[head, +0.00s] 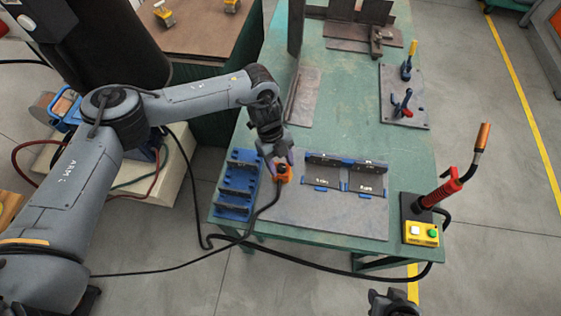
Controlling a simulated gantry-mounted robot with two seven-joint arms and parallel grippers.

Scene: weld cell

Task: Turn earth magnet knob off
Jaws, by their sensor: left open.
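The earth magnet (283,176) is a small orange block with a black cable, on the left part of the grey steel plate on the green table. Its knob is hidden or too small to make out. My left gripper (279,163) reaches down from the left arm, open, with its fingertips right at the top of the orange block. I cannot tell whether the fingers touch it or stand around the knob. My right gripper (393,300) shows only in part at the bottom edge, away from the table; its jaw state is unclear.
A blue rack (236,190) stands close left of the magnet. Dark plates with blue clips (345,174) lie to the right. A red welding torch (441,188) stands at the table's right corner by a yellow button box (421,233). Clamps (402,104) stand further back.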

